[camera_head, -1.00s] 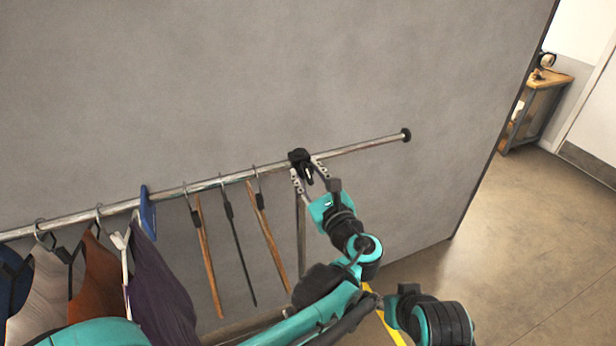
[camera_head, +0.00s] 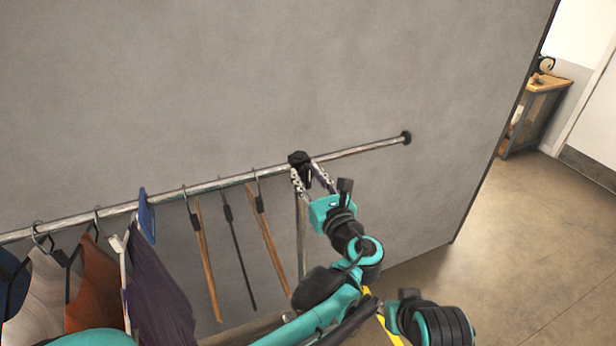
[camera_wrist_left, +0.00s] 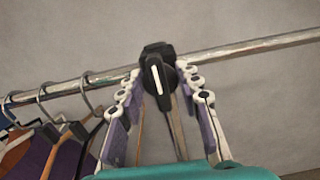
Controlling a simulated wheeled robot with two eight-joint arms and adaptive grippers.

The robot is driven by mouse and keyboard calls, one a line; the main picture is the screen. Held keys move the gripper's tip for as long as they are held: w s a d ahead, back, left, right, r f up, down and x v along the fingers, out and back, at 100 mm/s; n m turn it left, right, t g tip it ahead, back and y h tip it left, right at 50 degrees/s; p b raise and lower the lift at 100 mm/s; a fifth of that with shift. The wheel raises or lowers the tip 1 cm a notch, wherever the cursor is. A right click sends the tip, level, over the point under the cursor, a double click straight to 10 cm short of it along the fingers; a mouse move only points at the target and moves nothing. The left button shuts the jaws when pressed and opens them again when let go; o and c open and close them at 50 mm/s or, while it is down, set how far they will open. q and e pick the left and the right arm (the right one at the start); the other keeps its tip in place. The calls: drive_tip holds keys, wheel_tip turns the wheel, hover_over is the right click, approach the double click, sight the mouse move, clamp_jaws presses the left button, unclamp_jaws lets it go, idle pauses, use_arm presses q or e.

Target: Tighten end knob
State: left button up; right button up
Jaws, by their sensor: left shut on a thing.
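The black end knob (camera_head: 299,158) sits on the joint where the metal rail (camera_head: 360,150) meets its upright post (camera_head: 301,235). In the left wrist view the knob (camera_wrist_left: 157,78) has a pointed handle with a white stripe that stands close to upright, tipped slightly. My left gripper (camera_head: 307,172) reaches up from below and is shut on the knob, one finger on each side of it. In the left wrist view the fingers (camera_wrist_left: 165,92) flank the handle. The contact points are hard to see.
Several bare hangers (camera_head: 240,250) hang left of the knob. Garments (camera_head: 160,290) and a blue size divider (camera_head: 147,216) are farther left. The rail ends at a black cap (camera_head: 406,137). A grey wall (camera_head: 250,80) stands close behind. Open floor (camera_head: 520,260) lies to the right.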

sight(307, 165)
use_arm(q)
drive_tip(key=o, duration=1.2)
drive_tip(key=shift+w, duration=0.1)
wheel_tip(307, 165, up, 10)
drive_tip(key=shift+f, duration=0.1)
